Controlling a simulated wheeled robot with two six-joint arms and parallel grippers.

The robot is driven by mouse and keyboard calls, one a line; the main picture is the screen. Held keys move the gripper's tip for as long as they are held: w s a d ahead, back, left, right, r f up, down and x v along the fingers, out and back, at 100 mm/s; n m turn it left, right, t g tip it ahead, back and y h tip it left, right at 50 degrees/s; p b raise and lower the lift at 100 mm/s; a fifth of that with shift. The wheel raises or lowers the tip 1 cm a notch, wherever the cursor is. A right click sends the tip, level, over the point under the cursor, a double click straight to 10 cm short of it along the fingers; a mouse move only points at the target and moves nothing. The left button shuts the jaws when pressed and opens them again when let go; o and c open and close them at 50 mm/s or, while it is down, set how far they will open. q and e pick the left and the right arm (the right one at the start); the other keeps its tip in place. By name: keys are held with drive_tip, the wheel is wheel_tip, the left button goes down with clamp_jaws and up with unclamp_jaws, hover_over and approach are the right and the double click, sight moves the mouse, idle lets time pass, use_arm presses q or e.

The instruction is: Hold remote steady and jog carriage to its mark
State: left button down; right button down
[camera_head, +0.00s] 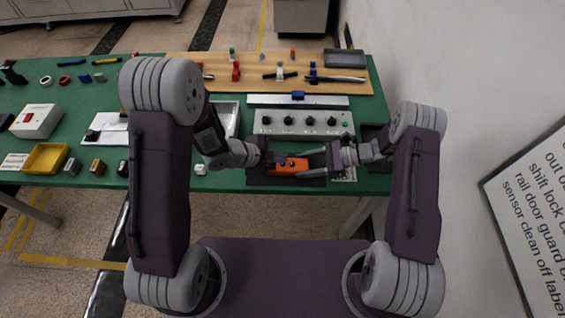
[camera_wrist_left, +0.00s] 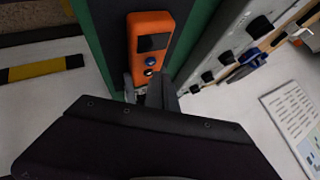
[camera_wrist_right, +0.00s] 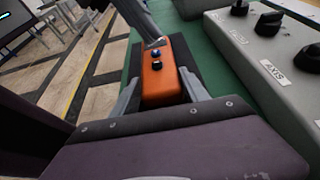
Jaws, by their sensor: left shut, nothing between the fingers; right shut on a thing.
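The orange remote (camera_head: 288,166) lies over a dark mat at the table's front edge. In the right wrist view the fingers of my right gripper (camera_wrist_right: 163,88) are shut on the sides of the remote (camera_wrist_right: 158,86), near its close end. A blue and a dark button show on its top. My left gripper (camera_head: 268,157) is shut and empty at the remote's left end. In the left wrist view its tips (camera_wrist_left: 150,84) are close to the buttons of the remote (camera_wrist_left: 150,45); I cannot tell if they touch. The blue carriage (camera_head: 298,95) sits on a pale rail (camera_head: 325,101), near its middle. I cannot make out a mark.
A grey control panel (camera_head: 270,131) with several black knobs stands just behind the remote. A wooden board (camera_head: 215,66) with clamps and tools is at the back. A yellow bin (camera_head: 45,158) and a white box with a red switch (camera_head: 36,120) are at left.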

use_arm(q)
drive_tip(key=shift+f, duration=0.1)
idle(0.7)
drive_tip(key=shift+f, duration=0.3)
drive_tip(key=shift+f, duration=0.4)
idle(0.5)
drive_tip(key=shift+r, duration=0.8)
wheel_tip(320, 180, up, 5)
idle(0.6)
idle(1.9)
